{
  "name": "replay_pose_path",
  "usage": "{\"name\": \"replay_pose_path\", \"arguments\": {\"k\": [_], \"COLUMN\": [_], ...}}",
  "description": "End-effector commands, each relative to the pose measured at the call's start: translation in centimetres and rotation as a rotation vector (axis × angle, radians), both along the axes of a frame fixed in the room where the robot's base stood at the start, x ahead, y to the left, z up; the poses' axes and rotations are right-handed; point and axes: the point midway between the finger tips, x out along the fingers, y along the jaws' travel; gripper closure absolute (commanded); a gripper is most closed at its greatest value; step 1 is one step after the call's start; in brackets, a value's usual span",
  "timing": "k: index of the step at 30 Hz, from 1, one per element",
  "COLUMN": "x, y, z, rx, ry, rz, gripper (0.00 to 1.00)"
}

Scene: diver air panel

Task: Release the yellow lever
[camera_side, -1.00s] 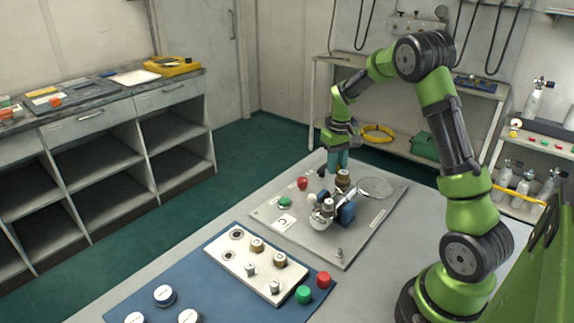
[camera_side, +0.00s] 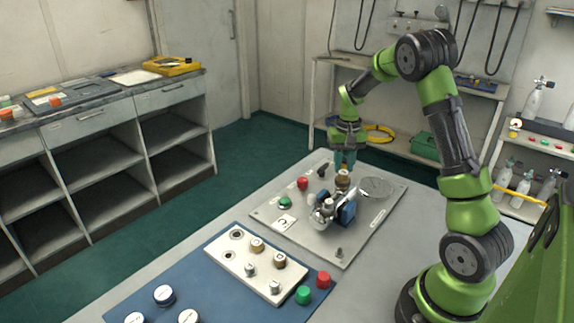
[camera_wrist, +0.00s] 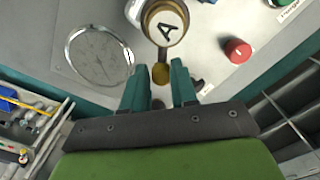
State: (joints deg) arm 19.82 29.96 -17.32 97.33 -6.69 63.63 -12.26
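The yellow lever (camera_wrist: 160,75) shows in the wrist view as a short yellow-brown tab. It sticks out from a brass-rimmed round fitting marked A (camera_wrist: 166,22). In the side view this brass fitting (camera_side: 342,179) stands on the grey panel (camera_side: 275,222). My gripper (camera_wrist: 160,72) is open, its two teal fingers apart on either side of the lever's end. Gaps show between the lever and both fingers, so no grip is visible. In the side view my gripper (camera_side: 345,161) is just above and behind the brass fitting and hides most of the lever.
A silver-and-blue valve assembly (camera_side: 335,209) stands in front of the fitting. A blue mat (camera_side: 215,268) with loose parts lies nearer.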

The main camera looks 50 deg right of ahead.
Motion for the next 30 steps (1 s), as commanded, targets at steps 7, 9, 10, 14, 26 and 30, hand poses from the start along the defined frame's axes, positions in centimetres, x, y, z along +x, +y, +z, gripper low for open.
{"name": "replay_pose_path", "arguments": {"k": [7, 9, 10, 14, 26, 30], "x": [0.0, 0.0, 0.0, 0.1, 0.1, 0.1], "y": [0.0, 0.0, 0.0, 0.0, 0.0, 0.0], "z": [0.0, 0.0, 0.0, 0.3, 8.2, 11.5], "rx": [0.0, 0.0, 0.0, -0.001, -0.003, -0.003], "ry": [0.0, 0.0, 0.0, -0.001, -0.006, -0.006], "rz": [0.002, 0.003, 0.003, 0.004, 0.004, 0.002], "gripper": [0.52, 0.52, 0.52, 0.52, 0.52, 0.52]}}
